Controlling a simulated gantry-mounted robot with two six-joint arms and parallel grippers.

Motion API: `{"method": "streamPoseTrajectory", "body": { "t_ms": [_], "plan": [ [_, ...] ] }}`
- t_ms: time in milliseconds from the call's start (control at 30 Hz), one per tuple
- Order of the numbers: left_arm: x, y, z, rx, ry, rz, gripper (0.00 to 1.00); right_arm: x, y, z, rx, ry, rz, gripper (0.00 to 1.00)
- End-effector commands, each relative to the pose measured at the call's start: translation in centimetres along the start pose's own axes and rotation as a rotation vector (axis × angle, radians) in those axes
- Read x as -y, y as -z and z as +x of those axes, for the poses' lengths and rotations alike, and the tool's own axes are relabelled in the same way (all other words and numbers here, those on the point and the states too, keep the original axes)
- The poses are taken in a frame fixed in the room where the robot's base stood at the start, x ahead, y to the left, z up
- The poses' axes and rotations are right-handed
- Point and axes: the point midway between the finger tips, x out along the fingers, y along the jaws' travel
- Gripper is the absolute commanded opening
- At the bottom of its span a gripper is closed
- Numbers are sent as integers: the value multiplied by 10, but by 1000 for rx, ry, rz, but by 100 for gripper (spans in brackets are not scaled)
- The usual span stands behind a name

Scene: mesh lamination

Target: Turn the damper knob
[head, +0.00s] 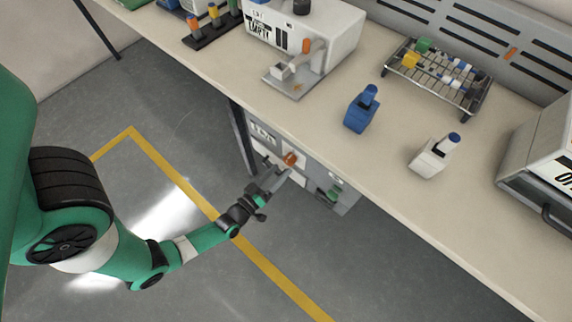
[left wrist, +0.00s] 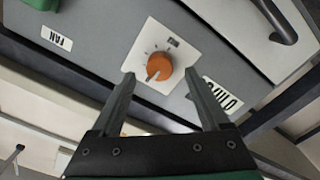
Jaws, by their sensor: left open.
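The damper knob is an orange round knob (left wrist: 159,66) on a white square dial plate (left wrist: 150,45), set in the grey front of a cabinet under the bench. The orange knob also shows in the head view (head: 289,159). My left gripper (left wrist: 158,82) is open, its two fingers on either side of the knob in the left wrist view, with the tips near its lower edge. I cannot tell whether the fingers touch it. In the head view my left gripper (head: 272,181) reaches to the cabinet front. My right gripper is not in view.
The cabinet (head: 341,203) stands beneath the bench top (head: 340,144). A green knob (head: 334,193) is beside the orange one, near a FAN label (left wrist: 56,38). A dark handle (left wrist: 278,22) is on a light panel. Bottles (head: 361,112) and a rack (head: 438,76) stand on the bench.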

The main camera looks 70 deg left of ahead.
Motion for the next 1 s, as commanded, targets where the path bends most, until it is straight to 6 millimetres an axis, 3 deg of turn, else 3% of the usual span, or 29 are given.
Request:
{"method": "streamPoseTrajectory", "body": {
  "t_ms": [200, 567, 1000],
  "plan": [
    [0, -1, 34, -1, -1, -1, 79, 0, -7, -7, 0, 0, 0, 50],
    [0, 0, 40, 0, -1, -1, 77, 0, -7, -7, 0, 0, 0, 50],
    [0, 0, 40, 0, -1, -1, 0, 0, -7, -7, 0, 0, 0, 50]
  ]
}}
